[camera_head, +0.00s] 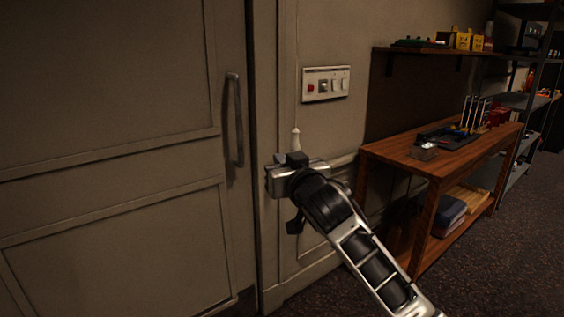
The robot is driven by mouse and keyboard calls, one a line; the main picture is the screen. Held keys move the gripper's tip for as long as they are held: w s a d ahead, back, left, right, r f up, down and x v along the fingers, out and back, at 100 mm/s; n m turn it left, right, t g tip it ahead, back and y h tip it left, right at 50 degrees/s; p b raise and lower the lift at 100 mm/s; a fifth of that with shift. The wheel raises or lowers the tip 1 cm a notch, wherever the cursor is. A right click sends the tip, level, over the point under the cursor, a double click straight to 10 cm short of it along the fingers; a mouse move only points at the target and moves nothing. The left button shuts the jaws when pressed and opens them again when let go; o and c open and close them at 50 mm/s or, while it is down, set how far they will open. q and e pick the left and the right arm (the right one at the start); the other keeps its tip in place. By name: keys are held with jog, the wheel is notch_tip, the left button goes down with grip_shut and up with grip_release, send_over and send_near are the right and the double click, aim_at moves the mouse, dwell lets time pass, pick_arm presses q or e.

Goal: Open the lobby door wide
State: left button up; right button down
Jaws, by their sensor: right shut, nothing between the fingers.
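The lobby door (110,110) is a large beige panelled door filling the left of the head view. It appears shut against its frame. Its upright grey bar handle (236,120) is near the door's right edge. My right gripper (278,180) is to the right of and below the handle, in front of the door frame and wall, apart from the handle. It is shut and empty; its fingertips are partly hidden by its own body. My left gripper is not in view.
A switch panel (325,84) with a red button is on the wall. A wooden table (390,150) with tools stands at the right, below a loaded shelf (440,52). Dark carpet (500,260) is clear at lower right.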

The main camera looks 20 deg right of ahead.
dwell(0.9)
jog(key=c, duration=1.3)
grip_release()
jog(key=shift+c, duration=0.2)
jog(key=s+d+b, duration=0.1)
jog(key=s+b, duration=0.1)
jog(key=s, duration=1.4)
